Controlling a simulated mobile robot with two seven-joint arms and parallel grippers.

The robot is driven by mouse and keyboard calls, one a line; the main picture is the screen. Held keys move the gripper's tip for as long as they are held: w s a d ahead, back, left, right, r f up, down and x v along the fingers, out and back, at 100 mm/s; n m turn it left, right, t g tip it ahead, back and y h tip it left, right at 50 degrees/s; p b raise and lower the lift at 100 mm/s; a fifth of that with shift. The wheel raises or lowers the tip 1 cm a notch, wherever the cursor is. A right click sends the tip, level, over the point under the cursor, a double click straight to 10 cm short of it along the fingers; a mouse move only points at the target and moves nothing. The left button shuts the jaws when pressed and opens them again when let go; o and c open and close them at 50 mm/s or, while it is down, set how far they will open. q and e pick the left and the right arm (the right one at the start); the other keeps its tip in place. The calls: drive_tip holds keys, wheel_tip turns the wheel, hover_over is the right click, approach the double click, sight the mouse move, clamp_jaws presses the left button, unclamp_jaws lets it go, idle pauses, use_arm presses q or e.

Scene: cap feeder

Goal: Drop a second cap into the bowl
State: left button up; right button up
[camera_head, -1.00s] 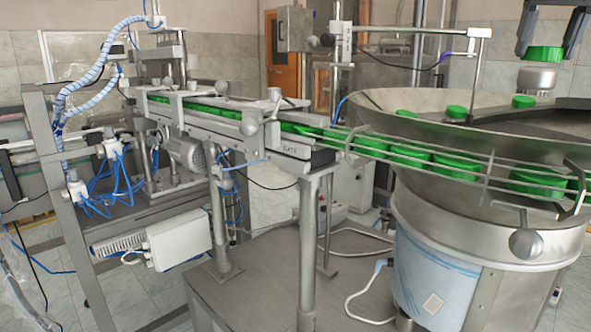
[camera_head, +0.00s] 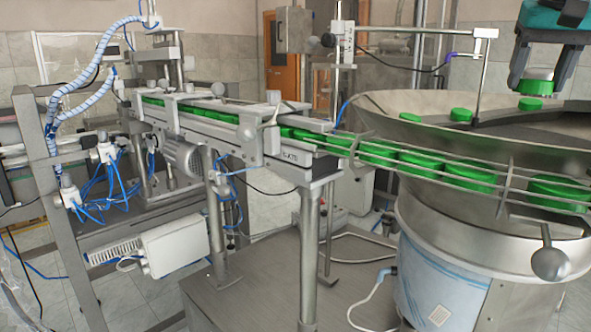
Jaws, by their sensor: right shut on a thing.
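The bowl (camera_head: 400,119) is the wide metal funnel-shaped feeder bowl at the right. Two green caps lie inside, one nearer its left side (camera_head: 461,114) and one further right (camera_head: 530,104). My right gripper (camera_head: 538,84) comes in from the top right corner, with dark fingers and a teal body. It is shut on a green cap (camera_head: 534,88), which shows between the fingertips, above the bowl's far right part. In the picture it is just above the right-hand cap in the bowl; the exact height cannot be told. My left gripper is not in view.
A railed chute (camera_head: 402,164) with several green caps runs along the bowl's front edge to the conveyor (camera_head: 205,108) at left. A metal post with a horizontal arm (camera_head: 440,33) stands behind the bowl, left of my right gripper.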

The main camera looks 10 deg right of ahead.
drive_tip(key=shift+f, duration=0.4)
drive_tip(key=o, duration=1.3)
drive_tip(key=shift+o, duration=0.2)
drive_tip(key=shift+s+r, duration=0.1)
drive_tip(key=v, duration=1.2)
drive_tip(key=shift+s+r, duration=0.2)
drive_tip(key=shift+r, duration=0.1)
drive_tip(key=shift+a, duration=0.15)
